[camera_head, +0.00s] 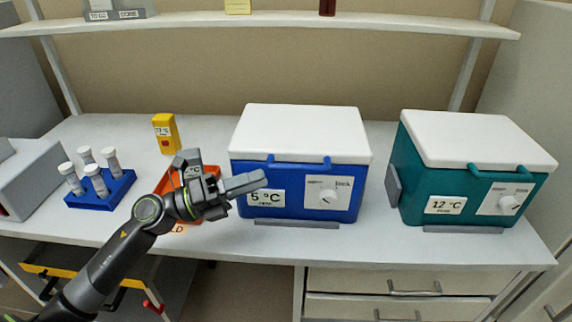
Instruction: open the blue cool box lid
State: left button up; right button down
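The blue cool box (290,208) stands on the bench in the middle of the view. Its white lid (302,133) lies flat and closed on top, with a blue bar handle (298,163) along its front edge. The front carries a "5 °C" label and a white panel with a round knob (328,196). My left gripper (258,181) is in front of the box's left front corner, just below the lid edge, pointing right. I see no object in it; its fingers overlap from this side, so their opening is unclear. My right gripper is out of view.
A teal cool box (465,178) labelled "12 °C" stands to the right. A blue rack (104,190) with several capped tubes, a yellow device (166,134) and an orange tray (163,186) are to the left. A shelf (270,21) runs above the back of the bench.

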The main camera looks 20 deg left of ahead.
aim_at(286, 166)
pick_arm(q)
jog(key=shift+p+x, duration=1.2)
jog(key=shift+x, duration=2.3)
jog(key=shift+c, duration=0.2)
grip_shut()
